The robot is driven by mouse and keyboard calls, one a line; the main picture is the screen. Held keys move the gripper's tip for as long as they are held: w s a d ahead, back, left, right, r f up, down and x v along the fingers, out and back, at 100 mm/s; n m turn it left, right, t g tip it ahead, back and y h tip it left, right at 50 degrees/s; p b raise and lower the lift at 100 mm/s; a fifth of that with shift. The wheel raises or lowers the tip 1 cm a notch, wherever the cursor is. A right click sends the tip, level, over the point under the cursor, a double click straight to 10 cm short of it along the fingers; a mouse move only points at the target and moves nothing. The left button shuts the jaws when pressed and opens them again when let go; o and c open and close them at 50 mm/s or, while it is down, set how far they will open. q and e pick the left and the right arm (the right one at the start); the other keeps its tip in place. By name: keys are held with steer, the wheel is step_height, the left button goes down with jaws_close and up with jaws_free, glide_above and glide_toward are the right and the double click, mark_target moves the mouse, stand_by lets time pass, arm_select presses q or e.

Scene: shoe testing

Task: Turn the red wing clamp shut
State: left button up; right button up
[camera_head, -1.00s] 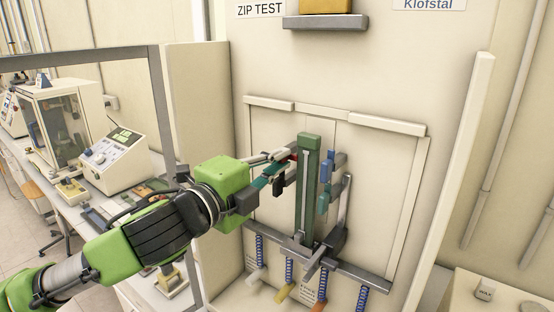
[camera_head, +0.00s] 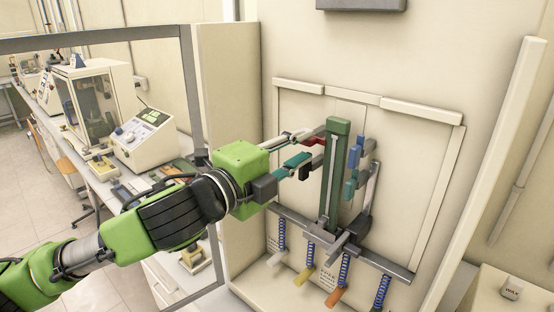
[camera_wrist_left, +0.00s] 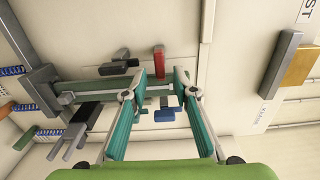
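The red wing clamp (camera_head: 314,141) sticks out to the left from the upper part of a green upright post (camera_head: 334,185) on the wall fixture. In the left wrist view the red wing (camera_wrist_left: 159,62) shows in the gap between my fingertips, a little beyond them. My left gripper (camera_head: 309,149) is open, with one teal finger above the other, close to the left of the post. In the left wrist view its spread fingers (camera_wrist_left: 160,78) appear empty. Whether a fingertip touches the wing cannot be told. My right gripper is not in view.
Blue clamps (camera_head: 355,170) sit on the right side of the post. A grey crossbar (camera_head: 385,263) with several springs and coloured handles runs below. A grey ledge (camera_head: 360,4) juts out above. A bench with instruments (camera_head: 143,140) stands at the left, behind a grey frame.

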arm_select(q)
steer(key=v, duration=1)
